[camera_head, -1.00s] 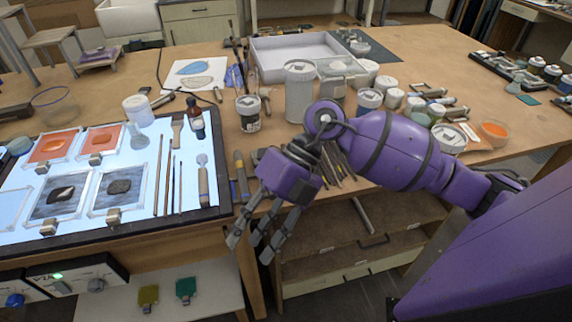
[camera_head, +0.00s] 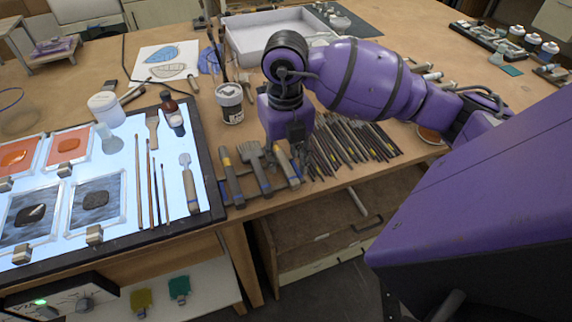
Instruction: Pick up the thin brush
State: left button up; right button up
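Several long slim tools lie side by side on the lit panel (camera_head: 205,203) at the left. The slimmest brush-like one (camera_head: 166,192) is on their right, beside another slim brush (camera_head: 154,185) and a longer one (camera_head: 138,185). I cannot tell for sure which is the thin brush. My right gripper (camera_head: 296,146) points down over the wooden table, well to the right of these brushes and apart from them. Its fingers are mostly hidden by its own body, so their opening is unclear. My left gripper is out of view.
A flat wide brush (camera_head: 152,131) and a pale-handled tool (camera_head: 188,180) lie near the slim brushes. Yellow-marked tools (camera_head: 231,177) lie between panel and gripper. Many dark sticks (camera_head: 350,142) lie right of the gripper. A paint jar (camera_head: 230,103) stands behind.

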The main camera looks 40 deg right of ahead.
aim_at(286, 164)
jog(key=shift+s+f, duration=0.1)
jog(key=shift+f, duration=0.1)
grip_shut()
jog(key=shift+r, duration=0.5)
notch_tip(286, 164, up, 2)
jog(key=shift+r, duration=0.25)
jog(key=s+a+r, duration=0.7)
jog(key=a+r, duration=0.2)
jog(key=a, duration=0.3)
jog(key=shift+r, duration=0.25)
